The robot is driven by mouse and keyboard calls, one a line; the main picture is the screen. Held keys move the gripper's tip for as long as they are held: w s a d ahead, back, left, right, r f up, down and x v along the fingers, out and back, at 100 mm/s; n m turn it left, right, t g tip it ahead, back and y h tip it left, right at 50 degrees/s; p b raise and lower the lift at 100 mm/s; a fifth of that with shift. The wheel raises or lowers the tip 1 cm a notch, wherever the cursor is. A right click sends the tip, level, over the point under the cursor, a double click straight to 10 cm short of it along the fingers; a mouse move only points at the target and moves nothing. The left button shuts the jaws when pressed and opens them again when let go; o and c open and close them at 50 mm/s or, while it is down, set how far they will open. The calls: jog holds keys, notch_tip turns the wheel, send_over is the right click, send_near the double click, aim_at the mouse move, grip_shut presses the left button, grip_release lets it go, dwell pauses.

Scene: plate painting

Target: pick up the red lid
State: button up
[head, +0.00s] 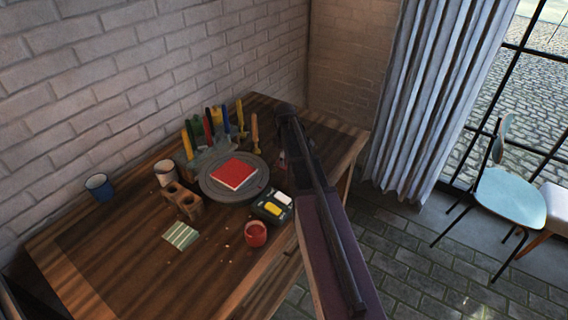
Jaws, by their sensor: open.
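A small round red thing (255,234) stands near the front edge of the wooden table. It looks like a small pot with a red top, and I cannot tell whether the top is a separate lid. A flat red square (234,174) lies on a round grey plate (213,191); it is the other large red thing here. My arm reaches over the right side of the table, to the right of both. My gripper does not show clearly; it seems hidden behind my arm.
A black tray (266,212) with yellow and white pieces sits behind the red pot. Brown blocks (182,201), a striped green cloth (181,236), a white cup (164,172) and a blue cup (99,187) stand left. Upright coloured tools (208,128) are at the back. The front left table is clear.

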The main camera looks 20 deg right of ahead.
grip_shut()
jog(key=shift+r, duration=0.1)
notch_tip(320, 180, up, 10)
jog(key=p, duration=1)
dwell(0.7)
jog(key=shift+s+d, duration=0.1)
dwell(0.3)
